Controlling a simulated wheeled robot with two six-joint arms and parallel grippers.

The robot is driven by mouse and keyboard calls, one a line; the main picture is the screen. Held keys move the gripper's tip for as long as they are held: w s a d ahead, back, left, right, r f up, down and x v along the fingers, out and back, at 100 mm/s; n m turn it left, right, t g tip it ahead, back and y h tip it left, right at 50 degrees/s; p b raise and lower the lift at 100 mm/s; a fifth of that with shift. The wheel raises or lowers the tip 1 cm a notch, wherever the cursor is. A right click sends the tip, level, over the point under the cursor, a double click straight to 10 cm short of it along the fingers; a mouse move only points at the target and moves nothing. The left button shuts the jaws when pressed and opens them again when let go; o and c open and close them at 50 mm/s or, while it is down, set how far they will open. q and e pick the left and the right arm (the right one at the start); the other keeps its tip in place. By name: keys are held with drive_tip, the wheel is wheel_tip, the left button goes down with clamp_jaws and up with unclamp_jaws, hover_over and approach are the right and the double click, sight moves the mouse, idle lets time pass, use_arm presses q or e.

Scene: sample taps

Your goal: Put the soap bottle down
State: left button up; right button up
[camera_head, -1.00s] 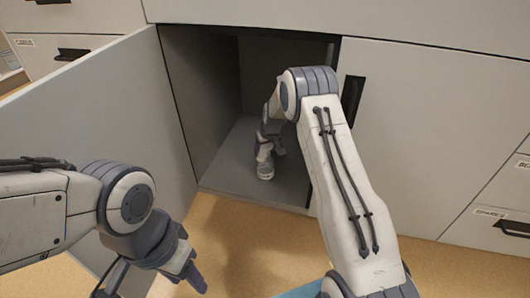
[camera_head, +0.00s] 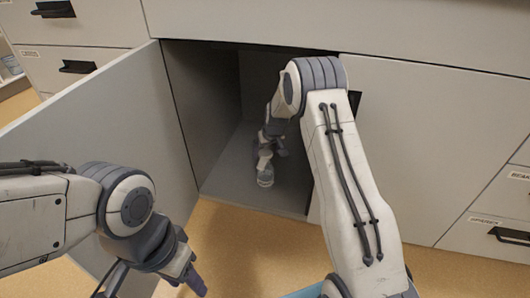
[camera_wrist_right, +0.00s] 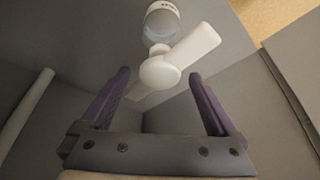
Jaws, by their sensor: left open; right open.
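The soap bottle (camera_head: 265,179) is inside the open cabinet, low near the front of its floor. In the right wrist view the clear bottle body (camera_wrist_right: 163,27) has a white pump head with a broad spout. My right gripper (camera_wrist_right: 160,76) is open, with its purple fingers on either side of the pump head and visible gaps to it. In the head view my right gripper (camera_head: 271,143) is reached into the cabinet, just above the bottle and partly hidden by its own arm. My left gripper (camera_head: 190,283) is open and empty, outside, in front of the open door.
The cabinet door (camera_head: 95,130) stands open on the left, and the cabinet floor (camera_head: 225,180) is bare around the bottle. A closed door (camera_head: 430,150) and drawers flank the opening. The tan room floor (camera_head: 235,245) is clear in front.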

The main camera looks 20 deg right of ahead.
drive_tip(key=p+v, duration=0.3)
drive_tip(key=v, duration=0.4)
drive_tip(key=s+a+r+n+g+y, duration=0.1)
drive_tip(key=s+a+r+n, duration=0.1)
drive_tip(key=s+a+r, duration=0.6)
drive_tip(key=s+a+r+n+g, duration=0.15)
drive_tip(key=s+a+r, duration=0.25)
drive_tip(key=s+a, duration=0.75)
drive_tip(key=s+r+n+g, duration=0.2)
drive_tip(key=s+n, duration=0.1)
drive_tip(key=s, duration=1.9)
drive_tip(key=shift+s+a, duration=0.3)
drive_tip(key=shift+a, duration=0.1)
drive_tip(key=shift+r, duration=0.1)
wheel_tip(320, 180, up, 50)
drive_tip(key=p, duration=4.9)
drive_tip(key=shift+p, duration=0.3)
